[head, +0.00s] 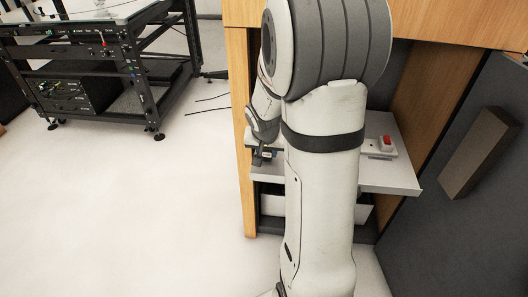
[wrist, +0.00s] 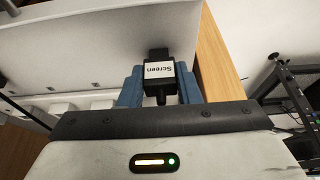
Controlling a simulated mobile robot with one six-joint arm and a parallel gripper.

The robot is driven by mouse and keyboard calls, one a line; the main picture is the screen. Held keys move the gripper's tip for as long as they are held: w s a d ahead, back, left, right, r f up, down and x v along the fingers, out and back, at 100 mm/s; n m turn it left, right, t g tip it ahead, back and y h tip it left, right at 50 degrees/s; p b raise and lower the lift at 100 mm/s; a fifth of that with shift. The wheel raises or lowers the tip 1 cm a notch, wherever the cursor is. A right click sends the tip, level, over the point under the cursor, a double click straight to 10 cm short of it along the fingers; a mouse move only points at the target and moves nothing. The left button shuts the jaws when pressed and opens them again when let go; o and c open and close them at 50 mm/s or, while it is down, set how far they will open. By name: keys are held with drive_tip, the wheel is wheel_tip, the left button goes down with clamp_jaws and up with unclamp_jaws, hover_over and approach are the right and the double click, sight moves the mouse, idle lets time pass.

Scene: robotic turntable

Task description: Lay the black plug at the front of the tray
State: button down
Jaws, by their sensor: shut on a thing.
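The black plug (wrist: 160,86) with a white label reading "Screen" sits between the blue fingers of my gripper (wrist: 159,82) in the wrist view. My gripper is shut on it. In the head view, my gripper (head: 264,154) is at the left side of the pale grey tray (head: 385,182), partly hidden by my arm. The tray also shows in the wrist view as a broad pale surface (wrist: 95,45) beyond the plug. I cannot tell whether the plug touches it. My arm hides the middle of the tray in the head view.
A red switch on a small pale block (head: 387,142) stands on the tray's right part. Wooden cabinet panels (head: 238,120) flank the tray. A dark panel with a brown block (head: 480,150) is at right. A black equipment rack (head: 95,75) stands back left; the floor between is clear.

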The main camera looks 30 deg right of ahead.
drive_tip(key=shift+f, duration=0.2)
drive_tip(key=c, duration=1.1)
unclamp_jaws()
drive_tip(key=shift+r, duration=0.1)
drive_tip(key=shift+o, duration=0.2)
drive_tip(key=p+v, duration=0.4)
drive_tip(key=v, duration=0.7)
drive_tip(key=s+a+r+n+g+y, duration=0.2)
drive_tip(key=s+a+n, duration=0.4)
drive_tip(key=s+a, duration=0.6)
drive_tip(key=s+r, duration=0.1)
drive_tip(key=s, duration=0.3)
drive_tip(key=shift+n, duration=0.4)
